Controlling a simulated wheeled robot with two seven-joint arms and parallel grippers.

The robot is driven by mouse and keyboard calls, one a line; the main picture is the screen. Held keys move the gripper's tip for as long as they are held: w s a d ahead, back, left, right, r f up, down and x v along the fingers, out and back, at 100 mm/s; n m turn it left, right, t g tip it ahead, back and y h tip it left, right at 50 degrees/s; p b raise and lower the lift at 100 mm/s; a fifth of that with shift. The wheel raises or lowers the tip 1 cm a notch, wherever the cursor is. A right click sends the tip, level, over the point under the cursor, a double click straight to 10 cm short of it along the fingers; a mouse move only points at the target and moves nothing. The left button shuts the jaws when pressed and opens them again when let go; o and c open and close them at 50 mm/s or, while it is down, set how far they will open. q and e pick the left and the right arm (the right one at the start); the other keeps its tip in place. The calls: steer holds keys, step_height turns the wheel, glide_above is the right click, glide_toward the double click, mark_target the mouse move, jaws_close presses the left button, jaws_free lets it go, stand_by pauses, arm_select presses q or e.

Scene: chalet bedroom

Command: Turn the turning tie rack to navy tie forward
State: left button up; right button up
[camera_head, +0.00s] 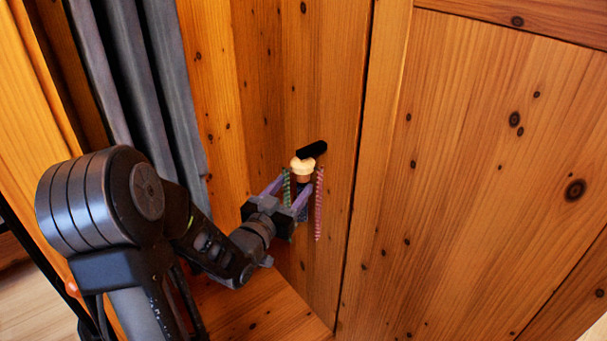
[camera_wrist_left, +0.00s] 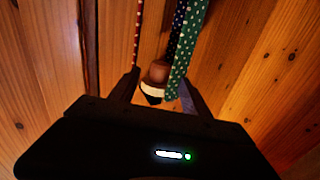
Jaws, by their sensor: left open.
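The turning tie rack is mounted on the wooden wall, with a cream knob (camera_head: 302,165) and a black arm (camera_head: 312,150) above it. A green tie (camera_head: 287,186) and a pink-red tie (camera_head: 319,203) hang from it. In the left wrist view, a navy tie with pale dots (camera_wrist_left: 179,28) hangs partly behind the green dotted tie (camera_wrist_left: 187,47), with a red-and-white tie (camera_wrist_left: 137,38) to the left. My left gripper (camera_head: 292,190) is open at the rack. In the wrist view its fingers (camera_wrist_left: 158,78) stand either side of the brown hub (camera_wrist_left: 158,72); contact is unclear. My right gripper is out of view.
Grey hanging cloth (camera_head: 140,75) is at the upper left, beside my arm. A knotty wood panel (camera_head: 480,170) fills the right side. A wooden surface (camera_head: 260,310) lies below the rack and looks clear.

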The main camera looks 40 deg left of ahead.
mark_target(299, 179)
arm_select(q)
steer(key=w, duration=0.4)
steer(key=w+a, duration=0.1)
steer(key=w, duration=0.1)
jaws_close()
stand_by(0.6)
